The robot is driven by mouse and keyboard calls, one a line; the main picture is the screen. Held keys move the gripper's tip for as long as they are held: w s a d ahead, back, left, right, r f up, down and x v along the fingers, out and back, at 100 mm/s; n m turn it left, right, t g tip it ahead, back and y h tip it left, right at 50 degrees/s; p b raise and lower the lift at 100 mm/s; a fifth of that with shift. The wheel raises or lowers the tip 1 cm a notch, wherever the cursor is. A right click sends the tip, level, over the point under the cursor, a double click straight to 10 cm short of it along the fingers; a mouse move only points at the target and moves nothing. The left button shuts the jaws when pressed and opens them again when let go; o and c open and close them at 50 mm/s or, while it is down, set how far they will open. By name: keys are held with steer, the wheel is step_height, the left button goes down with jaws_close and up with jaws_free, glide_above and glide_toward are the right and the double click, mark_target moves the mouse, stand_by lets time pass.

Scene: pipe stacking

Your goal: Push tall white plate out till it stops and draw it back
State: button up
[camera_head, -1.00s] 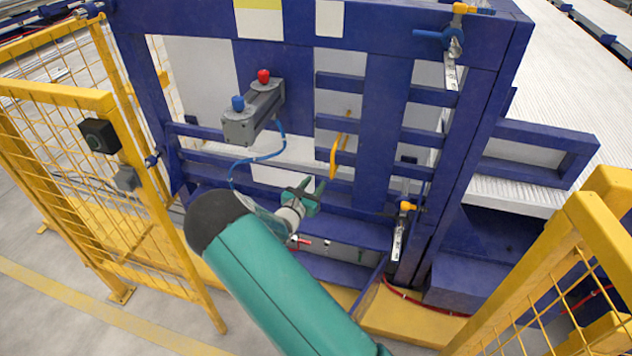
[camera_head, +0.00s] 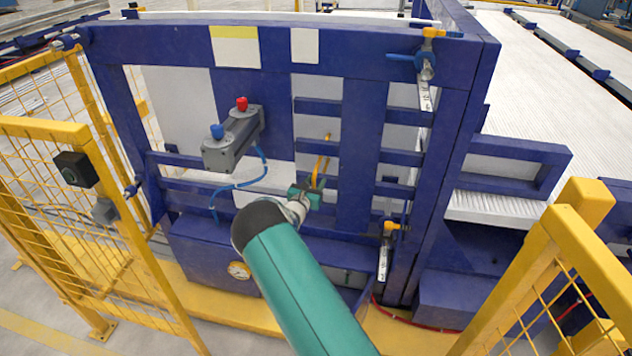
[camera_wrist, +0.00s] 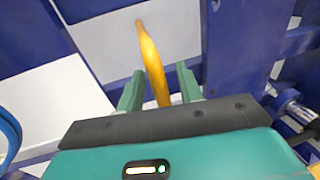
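A white plate (camera_head: 308,142) shows through the openings of the blue frame, with a curved yellow handle (camera_head: 321,166) in front of it. In the wrist view the white plate (camera_wrist: 112,55) lies behind the yellow handle (camera_wrist: 152,58). My gripper (camera_head: 308,192) is at the lower end of the handle. In the wrist view my gripper (camera_wrist: 160,85) has its two green fingers apart, one on each side of the handle, with gaps between. The plate's edges are partly hidden by blue bars.
The blue frame (camera_head: 365,150) surrounds the plate. A grey box (camera_head: 232,138) with red and blue knobs and a blue hose is left of the handle. Yellow mesh fences stand at left (camera_head: 45,128) and right (camera_head: 560,260). Clamps (camera_head: 428,65) sit on the frame's right side.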

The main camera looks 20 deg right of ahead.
steer(key=shift+w+d, duration=0.4)
steer(key=shift+c, duration=0.3)
jaws_close()
steer(key=shift+s+a, duration=0.35)
steer(key=shift+s, duration=0.1)
steer(key=s+d+v, duration=0.1)
steer(key=v, duration=0.8)
steer(key=shift+s, duration=0.25)
